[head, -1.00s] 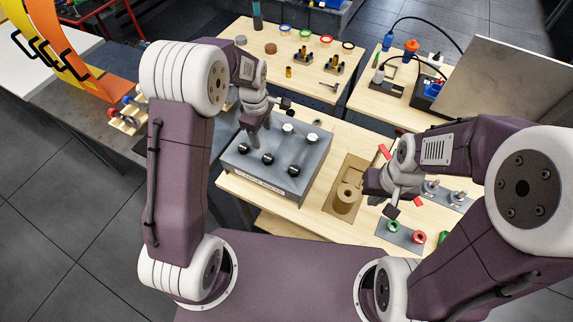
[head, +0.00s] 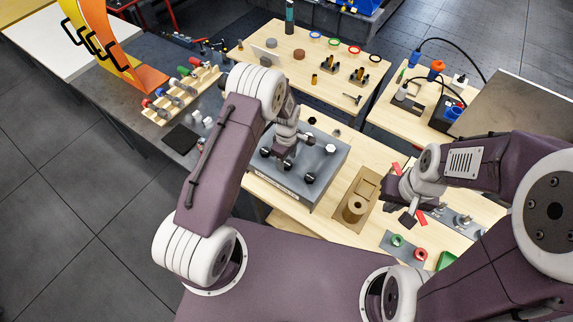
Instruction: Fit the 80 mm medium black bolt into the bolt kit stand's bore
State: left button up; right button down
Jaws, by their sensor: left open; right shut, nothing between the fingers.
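The bolt kit stand appears to be the grey box (head: 322,190) on the near table, with a label along its front edge. Black round heads stand on its top: a left one (head: 265,152) and a front right one (head: 309,178). A pale head (head: 330,148) stands further back. I cannot tell which is the 80 mm medium bolt, or see an empty bore. My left gripper (head: 283,159) is open, pointing down over the middle of the stand's top, and hides part of it. My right gripper (head: 398,208) is shut and empty, right of the stand.
A tan block with a round bore (head: 354,208) stands between the stand and my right gripper. A plate with green and red rings (head: 408,247) lies at the front right. A wooden rack (head: 180,98) is at the left. The far table (head: 290,50) holds small parts.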

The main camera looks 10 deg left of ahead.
pick_arm(q)
jog(key=shift+a+f, duration=0.1)
jog(key=shift+f, duration=0.65)
jog(key=shift+d, duration=0.2)
jog(key=c, duration=0.5)
grip_shut()
jog(key=shift+a, duration=0.1)
